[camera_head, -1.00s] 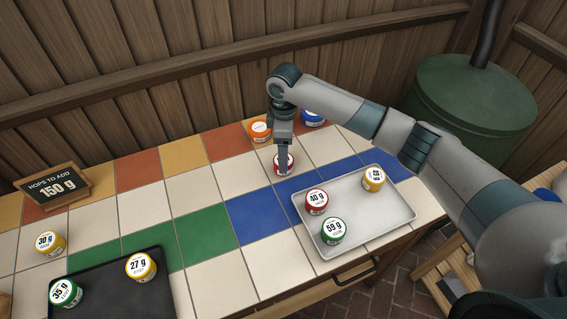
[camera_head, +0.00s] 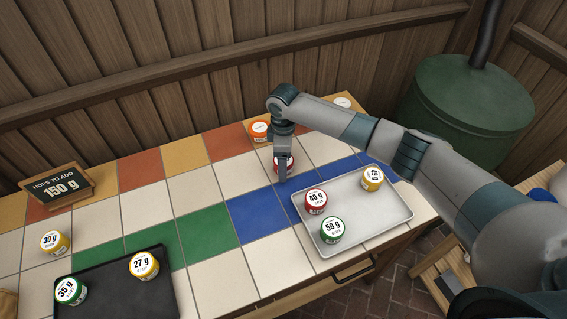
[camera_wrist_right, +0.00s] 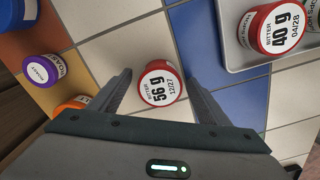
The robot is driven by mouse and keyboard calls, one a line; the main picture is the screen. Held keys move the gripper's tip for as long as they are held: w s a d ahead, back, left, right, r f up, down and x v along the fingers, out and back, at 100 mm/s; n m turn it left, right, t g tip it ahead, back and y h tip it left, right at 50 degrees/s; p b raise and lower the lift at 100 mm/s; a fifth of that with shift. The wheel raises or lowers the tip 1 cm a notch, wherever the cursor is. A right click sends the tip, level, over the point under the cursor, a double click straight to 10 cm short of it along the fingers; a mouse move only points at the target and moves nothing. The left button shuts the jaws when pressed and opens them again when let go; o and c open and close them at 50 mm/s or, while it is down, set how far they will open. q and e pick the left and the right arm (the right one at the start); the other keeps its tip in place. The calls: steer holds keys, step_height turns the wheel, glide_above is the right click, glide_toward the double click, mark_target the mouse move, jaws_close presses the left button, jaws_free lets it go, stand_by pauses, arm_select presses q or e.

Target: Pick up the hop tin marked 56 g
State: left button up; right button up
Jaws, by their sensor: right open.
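The hop tin marked 56 g (camera_wrist_right: 159,84) is red with a white lid label reading "BITTER 56 g 12/27". It stands on the tiled table, between the open fingers of my right gripper (camera_wrist_right: 155,92) in the right wrist view, with small gaps at its sides. In the head view the same tin (camera_head: 275,164) is partly hidden behind my right gripper (camera_head: 282,176), which points down over it. My left gripper is not in view.
A light tray (camera_head: 392,222) holds tins marked 40 g (camera_head: 316,201), 59 g (camera_head: 332,229) and a yellow one (camera_head: 373,178). An orange tin (camera_head: 260,130) stands behind the 56 g tin. A dark tray (camera_head: 110,305) holds 27 g and 35 g tins. A sign (camera_head: 57,187) reads 150 g.

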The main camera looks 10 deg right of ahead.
steer(key=c, duration=1.2)
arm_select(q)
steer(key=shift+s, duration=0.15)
arm_select(e)
steer(key=shift+r, duration=0.1)
steer(key=shift+r, duration=0.45)
steer(key=r, duration=0.1)
steer(key=s+r+b, duration=0.1)
steer(key=d+r, duration=0.1)
steer(key=shift+s+r+b, duration=0.15)
steer(key=shift+r+b, duration=0.2)
steer(key=shift+r, duration=0.05)
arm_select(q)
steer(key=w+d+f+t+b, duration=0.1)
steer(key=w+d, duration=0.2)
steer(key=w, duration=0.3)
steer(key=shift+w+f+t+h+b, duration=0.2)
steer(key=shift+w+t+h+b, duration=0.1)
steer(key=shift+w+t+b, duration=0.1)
arm_select(e)
steer(key=shift+s+d+r, duration=1)
steer(key=shift+s+d, duration=0.1)
steer(key=shift+s, duration=0.15)
steer(key=shift+s+d+r, duration=1.05)
steer(key=shift+s, duration=0.25)
steer(key=shift+s+d+r, duration=1)
steer(key=shift+s+d, duration=0.1)
steer(key=shift+s, duration=0.15)
